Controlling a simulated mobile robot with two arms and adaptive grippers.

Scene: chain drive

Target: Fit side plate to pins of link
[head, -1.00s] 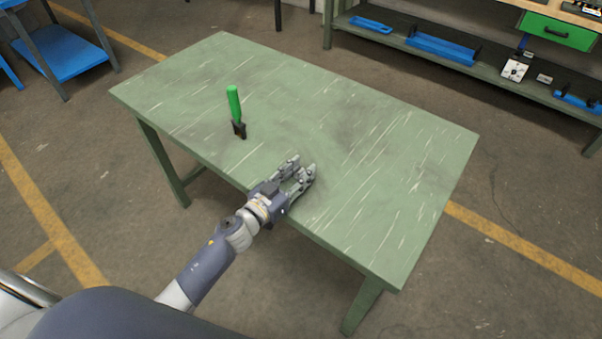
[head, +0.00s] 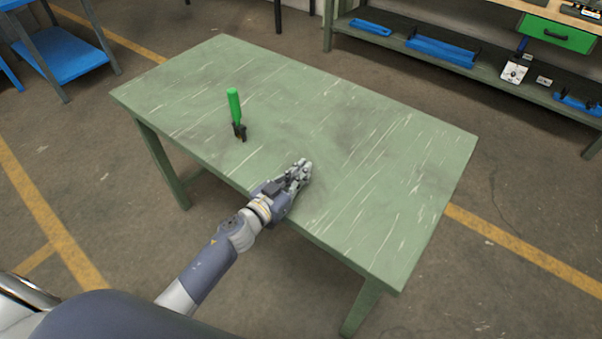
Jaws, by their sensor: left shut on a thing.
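My left gripper (head: 303,167) is low over the front middle of the green table (head: 400,150). Its fingers are closed together on something small. The fingers hide it, so I cannot make out its shape or tell whether it is the side plate. A green-handled tool with a dark forked lower end (head: 239,131) stands upright on the table, left of the gripper and apart from it. I cannot pick out the link or its pins at this size. My right gripper is out of view.
The rest of the scratched tabletop is clear. A shelf bench (head: 480,72) with blue trays (head: 441,50) and a green drawer (head: 556,33) stands behind at the right. A blue-shelved rack (head: 65,58) stands at the far left. Floor is open around the table.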

